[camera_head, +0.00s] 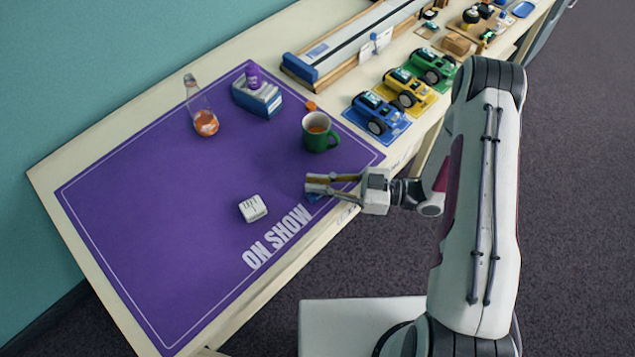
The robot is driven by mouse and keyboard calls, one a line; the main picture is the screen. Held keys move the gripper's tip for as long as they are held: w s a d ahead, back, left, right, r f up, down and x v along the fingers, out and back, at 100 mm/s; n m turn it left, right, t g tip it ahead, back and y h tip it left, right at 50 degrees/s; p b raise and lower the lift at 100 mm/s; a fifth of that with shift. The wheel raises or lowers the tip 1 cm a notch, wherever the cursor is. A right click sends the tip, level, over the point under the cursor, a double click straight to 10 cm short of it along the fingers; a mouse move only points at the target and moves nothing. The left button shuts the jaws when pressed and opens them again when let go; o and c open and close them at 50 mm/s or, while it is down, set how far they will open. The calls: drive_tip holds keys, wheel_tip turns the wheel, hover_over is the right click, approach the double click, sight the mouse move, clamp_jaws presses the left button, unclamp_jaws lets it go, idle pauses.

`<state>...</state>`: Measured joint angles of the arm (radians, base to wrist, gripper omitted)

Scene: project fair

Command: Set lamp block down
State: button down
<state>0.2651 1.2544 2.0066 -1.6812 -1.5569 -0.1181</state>
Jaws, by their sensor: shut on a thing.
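My gripper (309,184) is over the right front part of the purple mat (150,190), near its front edge. Its fingers are shut on a small blue block (315,197), of which only a little shows below the fingers. I take it to be the lamp block, but no lamp on it can be made out. I cannot tell whether it touches the mat. A separate white block (253,208) with dark print on top lies on the mat to the left of the gripper.
A green mug (320,137) with an orange drink stands behind the gripper. A bottle (203,115), a blue-and-white box (258,99) with a purple item on top and a small orange piece (311,106) are farther back. Toy cars (376,114) stand right. The mat's left half is clear.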

drive_tip(key=shift+f, duration=0.35)
drive_tip(key=c, duration=2.1)
unclamp_jaws()
drive_tip(key=shift+c, duration=0.2)
drive_tip(key=shift+d, duration=0.1)
drive_tip(key=shift+s+d+r, duration=0.1)
drive_tip(key=shift+s+d, duration=0.15)
drive_tip(key=shift+d, duration=1)
drive_tip(key=shift+s+d, duration=0.25)
drive_tip(key=shift+d, duration=0.95)
drive_tip(key=shift+s+d+r, duration=0.1)
drive_tip(key=shift+s+d, duration=0.15)
drive_tip(key=shift+d, duration=1)
